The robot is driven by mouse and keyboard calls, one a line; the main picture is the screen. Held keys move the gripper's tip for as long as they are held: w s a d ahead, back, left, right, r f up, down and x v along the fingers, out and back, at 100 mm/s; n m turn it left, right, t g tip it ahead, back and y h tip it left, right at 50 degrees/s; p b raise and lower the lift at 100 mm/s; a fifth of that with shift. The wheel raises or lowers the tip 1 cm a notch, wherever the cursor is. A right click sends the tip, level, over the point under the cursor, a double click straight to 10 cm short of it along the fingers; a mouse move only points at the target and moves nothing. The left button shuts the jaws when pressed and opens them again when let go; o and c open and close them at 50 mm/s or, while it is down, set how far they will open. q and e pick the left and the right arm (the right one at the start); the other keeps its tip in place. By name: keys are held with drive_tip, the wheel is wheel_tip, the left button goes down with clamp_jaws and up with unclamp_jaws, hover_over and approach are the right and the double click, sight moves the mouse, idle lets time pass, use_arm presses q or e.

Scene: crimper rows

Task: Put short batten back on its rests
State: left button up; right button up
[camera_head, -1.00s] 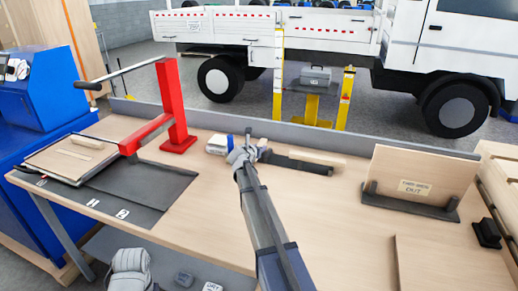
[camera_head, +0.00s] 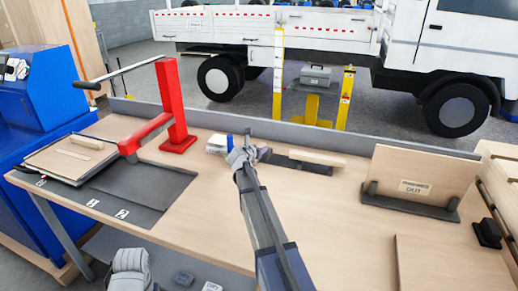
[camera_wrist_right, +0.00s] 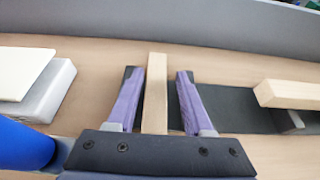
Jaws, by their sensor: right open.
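A short pale wooden batten (camera_wrist_right: 155,95) stands out in the right wrist view, between the two fingers of my right gripper (camera_wrist_right: 160,98). The fingers are open, with a gap on each side of it. Its near end is hidden by the gripper body. In the head view my right gripper (camera_head: 248,152) covers this piece. A second pale batten (camera_head: 317,158) lies on a dark rest strip (camera_head: 298,166) to the gripper's right; in the wrist view it is at the right edge (camera_wrist_right: 290,95). My left gripper is not in view.
A white block (camera_head: 218,145) lies just left of the gripper. A red press (camera_head: 175,110) stands further left. A board in a dark holder (camera_head: 410,206) stands at the right. A grey ledge (camera_head: 350,142) runs along the bench's back. The bench middle is clear.

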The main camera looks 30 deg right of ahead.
drive_tip(key=p+v, duration=0.2)
drive_tip(key=v, duration=0.5)
drive_tip(key=shift+s+a+r, duration=0.1)
drive_tip(key=shift+s+a, duration=0.15)
